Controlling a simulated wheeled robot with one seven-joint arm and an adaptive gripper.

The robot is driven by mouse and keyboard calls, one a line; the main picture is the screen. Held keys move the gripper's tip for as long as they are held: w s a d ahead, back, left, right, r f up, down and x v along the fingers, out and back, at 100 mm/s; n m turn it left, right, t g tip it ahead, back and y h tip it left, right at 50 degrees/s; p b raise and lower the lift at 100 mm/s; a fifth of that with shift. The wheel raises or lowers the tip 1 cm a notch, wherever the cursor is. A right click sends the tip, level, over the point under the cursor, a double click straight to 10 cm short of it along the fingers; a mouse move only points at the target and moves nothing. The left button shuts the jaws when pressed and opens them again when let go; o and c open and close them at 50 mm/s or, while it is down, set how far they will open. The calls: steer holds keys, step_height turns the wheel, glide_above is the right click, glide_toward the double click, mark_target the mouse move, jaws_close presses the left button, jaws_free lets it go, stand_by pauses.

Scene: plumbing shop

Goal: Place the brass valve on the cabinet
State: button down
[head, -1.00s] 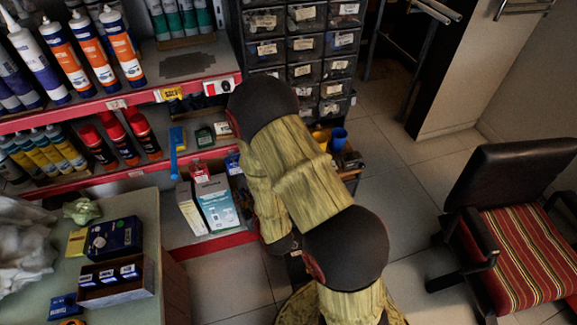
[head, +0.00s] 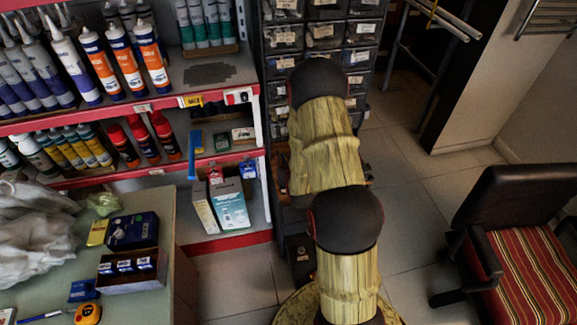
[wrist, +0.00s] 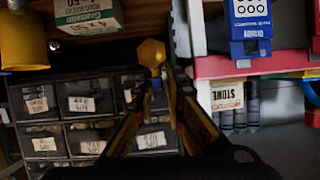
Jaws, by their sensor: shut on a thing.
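The brass valve (wrist: 152,55) shows in the wrist view as a small yellow-gold hexagonal end at the fingertips. My gripper (wrist: 160,82) is shut on it. Much of the valve is hidden between the fingers. The cabinet is a dark block of small labelled drawers; it stands right of the shelves in the head view (head: 322,33) and fills the left of the wrist view (wrist: 75,103). The valve appears in front of the drawers, with its distance from them unclear. In the head view my arm hides the gripper, the valve and part of the cabinet.
Red-edged shelves (head: 160,100) with tubes and cans stand left of the cabinet. A green-and-white box (wrist: 88,15) and a yellow container (wrist: 24,38) are near the drawers. A striped chair (head: 520,255) stands right. Open floor (head: 425,215) lies between.

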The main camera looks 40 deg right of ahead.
steer(key=w+d+f, duration=0.1)
steer(key=f, duration=0.1)
steer(key=w+d+f+b, duration=0.1)
steer(key=d+f, duration=0.1)
steer(key=w+d+f+b, duration=0.1)
steer(key=w+f, duration=0.1)
steer(key=shift+d+f, duration=0.2)
steer(key=shift+d, duration=0.05)
step_height(320, 180, down, 3)
steer(key=shift+w+f+b, duration=0.1)
steer(key=shift+f+b, duration=0.05)
steer(key=shift+b, duration=0.85)
steer(key=c, duration=2.1)
jaws_free()
